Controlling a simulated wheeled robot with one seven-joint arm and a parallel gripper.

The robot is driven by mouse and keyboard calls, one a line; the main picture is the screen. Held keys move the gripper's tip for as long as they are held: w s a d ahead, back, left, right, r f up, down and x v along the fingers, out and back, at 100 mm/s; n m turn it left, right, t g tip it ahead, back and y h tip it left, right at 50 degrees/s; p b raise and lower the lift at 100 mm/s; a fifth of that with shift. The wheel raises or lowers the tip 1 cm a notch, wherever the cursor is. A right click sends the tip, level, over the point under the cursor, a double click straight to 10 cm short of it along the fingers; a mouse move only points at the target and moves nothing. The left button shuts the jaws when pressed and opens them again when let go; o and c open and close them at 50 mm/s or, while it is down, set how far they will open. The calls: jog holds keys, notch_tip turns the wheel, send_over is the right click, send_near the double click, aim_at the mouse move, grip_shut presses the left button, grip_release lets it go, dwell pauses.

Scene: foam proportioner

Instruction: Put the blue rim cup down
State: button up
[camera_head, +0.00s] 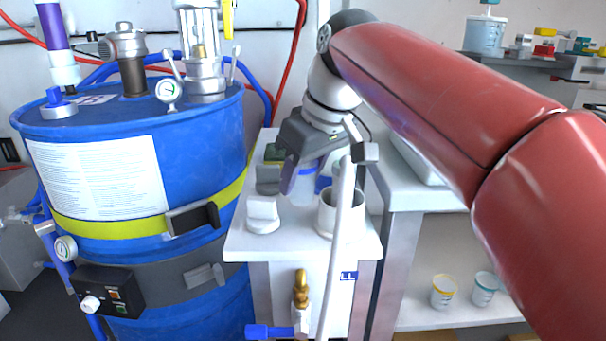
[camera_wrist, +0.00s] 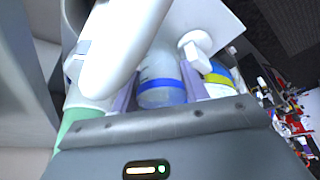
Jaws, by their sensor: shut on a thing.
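The blue rim cup (camera_wrist: 160,93) is between the purple fingers of my gripper (camera_wrist: 160,88) in the wrist view. Its pale, translucent body shows with a blue band around the rim. In the head view, my gripper (camera_head: 312,174) is over the white-topped stand, shut on the cup (camera_head: 304,184); the cup is partly hidden by the fingers. I cannot tell whether the cup's base touches the stand top.
The white stand (camera_head: 290,246) carries a white knob (camera_head: 263,215), a grey block (camera_head: 268,180) and a white pot (camera_head: 326,221). A white hose (camera_head: 342,230) rises close by my gripper. A blue drum (camera_head: 200,130) stands left. Yellow-rim (camera_head: 444,291) and teal-rim (camera_head: 485,289) cups sit on a low shelf.

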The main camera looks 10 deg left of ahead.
aim_at(302, 179)
jog(key=shift+w+a+f, duration=0.1)
jog(key=shift+w+f, duration=0.15)
jog(key=shift+w, duration=0.2)
jog(key=shift+w+a+f, duration=0.1)
jog(key=shift+w+f, duration=0.1)
jog(key=shift+w, duration=0.2)
jog(key=w+f, duration=0.2)
jog(key=w, duration=0.1)
jog(key=shift+a+f, duration=0.25)
jog(key=shift+a, duration=0.15)
jog(key=o, duration=0.5)
jog(key=shift+f, duration=0.15)
jog(key=shift+o, duration=0.9)
